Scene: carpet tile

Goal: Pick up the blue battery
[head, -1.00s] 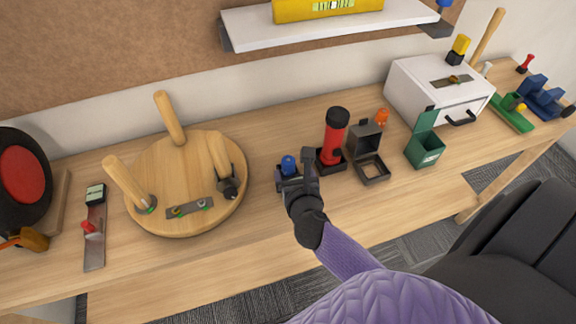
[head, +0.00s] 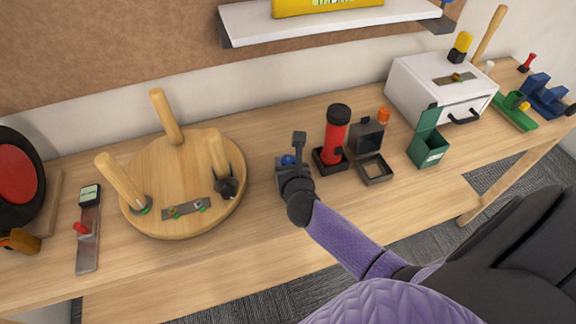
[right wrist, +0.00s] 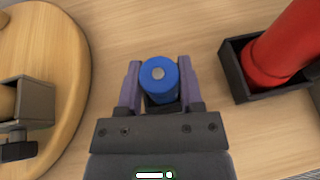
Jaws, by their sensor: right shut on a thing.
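The blue battery (right wrist: 159,79) stands upright between the fingers of my right gripper (right wrist: 160,88) in the right wrist view. The fingers are shut on its two sides. In the head view the right gripper (head: 293,158) hides most of the battery, and only a bit of blue (head: 288,160) shows. A dark holder (right wrist: 160,106) shows just below the battery; I cannot tell whether the battery is clear of it. My left gripper is not in view.
A red flashlight (head: 336,130) stands in a black tray just right of the gripper. A round wooden stool top with legs (head: 185,180) lies to the left. A small dark box (head: 366,135) and a green bin (head: 428,150) stand further right. The bench front is clear.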

